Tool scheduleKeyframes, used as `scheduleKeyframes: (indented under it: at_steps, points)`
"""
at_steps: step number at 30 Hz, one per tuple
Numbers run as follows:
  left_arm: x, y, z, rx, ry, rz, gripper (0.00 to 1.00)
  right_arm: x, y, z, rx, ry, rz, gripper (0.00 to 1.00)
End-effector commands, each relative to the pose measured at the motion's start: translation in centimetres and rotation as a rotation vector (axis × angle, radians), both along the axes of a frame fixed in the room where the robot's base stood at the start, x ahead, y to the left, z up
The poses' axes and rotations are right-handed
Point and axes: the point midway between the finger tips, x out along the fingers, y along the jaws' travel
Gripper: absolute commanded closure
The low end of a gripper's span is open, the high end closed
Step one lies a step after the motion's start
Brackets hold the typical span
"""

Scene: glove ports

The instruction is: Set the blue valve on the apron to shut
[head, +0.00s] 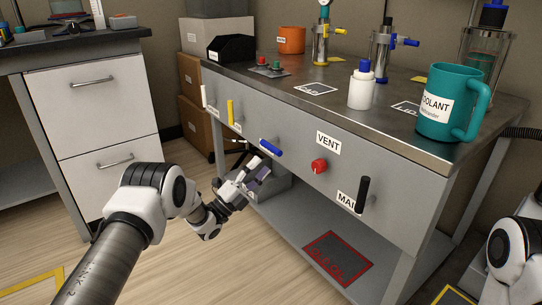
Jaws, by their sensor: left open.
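The blue valve (271,147) is a short lever on the light grey apron (297,165) of the workbench. Its handle lies roughly along the apron's length, sloping down to the right in the picture. My left gripper (259,172) is open just below and to the left of the blue lever, in front of the apron. Its jaws look empty. I cannot tell how far it stands from the lever in depth. My right gripper is out of view; only part of my right arm shows at the lower right edge.
On the apron are upright white (204,96), yellow (230,112) and black (363,194) levers and a red knob (319,166) under a VENT label (328,142). A teal coolant mug (435,120) and white bottle (361,92) stand on the benchtop. Drawers (95,100) stand left.

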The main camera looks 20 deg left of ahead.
Motion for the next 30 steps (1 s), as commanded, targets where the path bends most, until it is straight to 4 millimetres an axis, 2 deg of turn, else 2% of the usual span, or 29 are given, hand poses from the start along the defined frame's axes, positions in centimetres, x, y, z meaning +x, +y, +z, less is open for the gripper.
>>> scheduleKeyframes:
  at_steps: [4, 10, 22, 25, 26, 28, 29, 30]
  points:
    - [-2.1, 1.8, -1.8, -0.001, 0.002, 0.003, 0.56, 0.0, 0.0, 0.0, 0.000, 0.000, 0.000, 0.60]
    - [-3.2, 2.6, -2.7, -0.001, 0.000, 0.001, 0.56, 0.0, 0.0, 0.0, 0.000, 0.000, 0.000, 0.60]
    - [-3.2, 2.5, -2.4, 0.000, -0.002, 0.000, 0.56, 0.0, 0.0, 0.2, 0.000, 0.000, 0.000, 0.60]
    - [-3.4, 0.7, -1.1, 0.001, 0.010, -0.028, 0.56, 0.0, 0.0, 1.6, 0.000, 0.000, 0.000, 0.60]
    - [-3.9, -0.1, -1.6, -0.008, 0.045, -0.035, 0.56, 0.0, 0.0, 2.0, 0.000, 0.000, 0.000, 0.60]
    - [-5.2, -1.6, -3.7, -0.030, 0.177, -0.014, 0.56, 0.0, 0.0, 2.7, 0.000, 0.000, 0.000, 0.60]
    - [-5.8, -2.2, -5.3, -0.042, 0.274, 0.001, 0.56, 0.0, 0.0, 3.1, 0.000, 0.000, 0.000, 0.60]
    - [-7.1, -2.8, -7.9, -0.069, 0.434, 0.024, 0.56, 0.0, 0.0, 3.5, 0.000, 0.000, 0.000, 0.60]
